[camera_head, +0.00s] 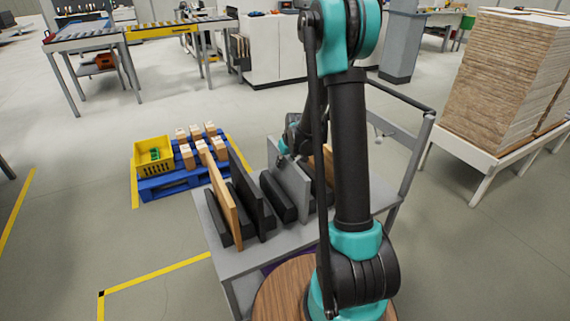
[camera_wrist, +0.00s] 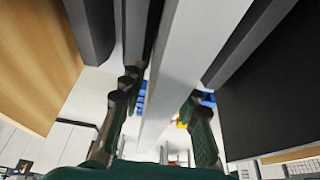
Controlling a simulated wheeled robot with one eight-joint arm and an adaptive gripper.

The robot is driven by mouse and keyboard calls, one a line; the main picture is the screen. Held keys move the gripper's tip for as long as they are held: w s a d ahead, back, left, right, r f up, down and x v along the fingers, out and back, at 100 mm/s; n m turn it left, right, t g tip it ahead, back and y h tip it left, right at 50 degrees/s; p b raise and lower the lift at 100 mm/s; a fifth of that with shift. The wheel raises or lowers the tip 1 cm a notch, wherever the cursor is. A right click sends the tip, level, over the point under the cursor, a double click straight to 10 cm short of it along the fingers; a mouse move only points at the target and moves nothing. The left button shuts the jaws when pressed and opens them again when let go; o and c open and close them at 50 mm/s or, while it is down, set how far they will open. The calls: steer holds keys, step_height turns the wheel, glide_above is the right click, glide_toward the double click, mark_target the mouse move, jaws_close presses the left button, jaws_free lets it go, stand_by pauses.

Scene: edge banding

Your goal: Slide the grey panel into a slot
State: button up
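The grey panel (camera_head: 290,183) stands upright among dark blocks on the grey cart top, right of the black panel. My gripper (camera_head: 283,152) is at its upper edge in the head view. In the wrist view the grey panel (camera_wrist: 180,70) runs between the two fingers of my gripper (camera_wrist: 160,97). The fingers are spread, with a gap visible on the left side; the right finger is close to the panel. Dark blocks (camera_head: 277,197) on the cart form slots. The panel's lower edge is partly hidden, so I cannot tell how it is seated.
A wooden panel (camera_head: 221,195) and a black panel (camera_head: 247,190) stand left on the cart (camera_head: 228,262). Another wooden panel (camera_head: 328,162) is partly behind my arm. A blue pallet (camera_head: 170,184) with a yellow crate (camera_head: 154,168) lies beyond. A board stack (camera_head: 505,75) stands right.

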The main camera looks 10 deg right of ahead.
steer(key=shift+o, duration=0.4)
steer(key=v, duration=1.1)
steer(key=shift+s+r, duration=0.35)
steer(key=shift+r, duration=0.1)
steer(key=s+d+f+m, duration=0.1)
steer(key=s, duration=1.2)
steer(key=s+d+f+m+h, duration=0.1)
steer(key=s+d+f+m, duration=0.1)
steer(key=s, duration=1.2)
steer(key=shift+f+m, duration=0.3)
steer(key=shift+f, duration=0.05)
steer(key=shift+d, duration=0.1)
steer(key=shift+c, duration=0.3)
